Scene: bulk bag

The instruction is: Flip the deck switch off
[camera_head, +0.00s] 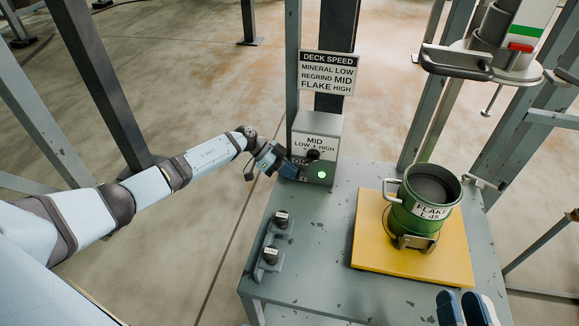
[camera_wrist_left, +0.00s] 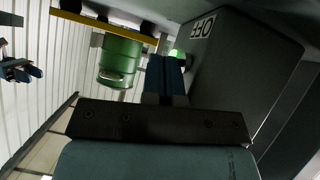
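The grey control box (camera_head: 317,148) stands at the back left of the metal table. It bears a MID/LOW/HIGH label, a black dial (camera_head: 313,155) and a lit green lamp (camera_head: 321,174). My left gripper (camera_head: 290,171) is at the box's lower left front, left of the lamp. In the left wrist view its blue fingers (camera_wrist_left: 165,75) are together, with nothing seen between them. An OFF label (camera_wrist_left: 203,25) shows on the box beside them. The deck switch itself is hidden; contact cannot be told. My right gripper (camera_head: 466,309) is at the bottom right, its fingers slightly apart and empty.
A green FLAKE bucket (camera_head: 428,202) stands on a yellow plate (camera_head: 372,243) at the table's right. Two small black knobs on a bracket (camera_head: 270,245) are at the table's left edge. A DECK SPEED sign (camera_head: 327,72) hangs above the box. Steel posts stand around.

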